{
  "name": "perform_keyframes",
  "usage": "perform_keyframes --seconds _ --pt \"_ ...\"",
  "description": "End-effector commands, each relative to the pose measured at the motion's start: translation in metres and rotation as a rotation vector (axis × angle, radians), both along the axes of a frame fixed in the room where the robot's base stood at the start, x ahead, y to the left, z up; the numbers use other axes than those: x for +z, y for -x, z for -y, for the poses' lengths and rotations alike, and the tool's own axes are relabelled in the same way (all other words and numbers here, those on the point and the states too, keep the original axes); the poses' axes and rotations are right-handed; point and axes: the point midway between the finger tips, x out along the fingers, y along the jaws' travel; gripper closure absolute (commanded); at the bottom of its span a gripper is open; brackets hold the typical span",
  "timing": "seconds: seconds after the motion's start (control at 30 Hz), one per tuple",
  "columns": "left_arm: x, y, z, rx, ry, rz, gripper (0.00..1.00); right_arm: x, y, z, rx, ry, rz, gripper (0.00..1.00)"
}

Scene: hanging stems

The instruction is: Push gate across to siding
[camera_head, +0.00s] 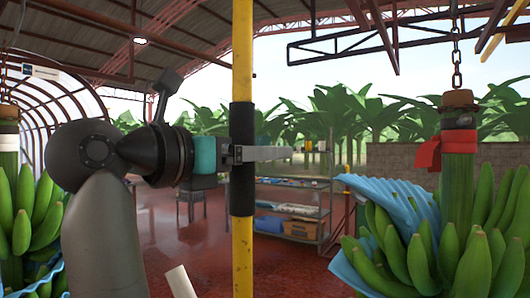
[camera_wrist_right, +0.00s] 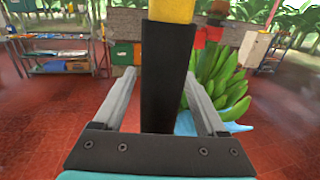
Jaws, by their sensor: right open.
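A yellow vertical pole (camera_head: 242,55) with a black sleeve (camera_head: 242,160) stands across the middle of the head view. It runs past the top and bottom edges. In the right wrist view the sleeve (camera_wrist_right: 165,75) stands between the two open fingers, with a visible gap on each side. I cannot tell which overhead part is the gate or the siding; a dark rail frame (camera_head: 340,40) hangs at the upper right. My left gripper is not in view.
Banana bunches hang at the right (camera_head: 440,240), on a chain with a red band and blue sheet, and at the left edge (camera_head: 30,210). A shelf rack (camera_head: 290,210) stands behind the pole. A block wall (camera_head: 400,160) is further back. Red floor is open in between.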

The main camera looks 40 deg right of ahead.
Motion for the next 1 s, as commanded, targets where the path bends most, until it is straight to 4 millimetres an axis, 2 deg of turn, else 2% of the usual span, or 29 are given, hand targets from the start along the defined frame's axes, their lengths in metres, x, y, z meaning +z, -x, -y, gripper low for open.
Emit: perform_keyframes --seconds 0.13,0.8,1.0 --pt "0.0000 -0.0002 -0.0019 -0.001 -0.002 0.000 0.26 0.0001 0.0001 0.0001 0.000 0.000 0.000 0.26" --pt "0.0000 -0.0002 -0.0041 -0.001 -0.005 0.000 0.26 -0.0001 0.0002 0.0001 -0.001 0.000 0.000 1.00" --pt "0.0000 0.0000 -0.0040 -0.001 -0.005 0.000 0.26 -0.0001 0.0002 0.0002 -0.001 0.000 0.000 1.00"
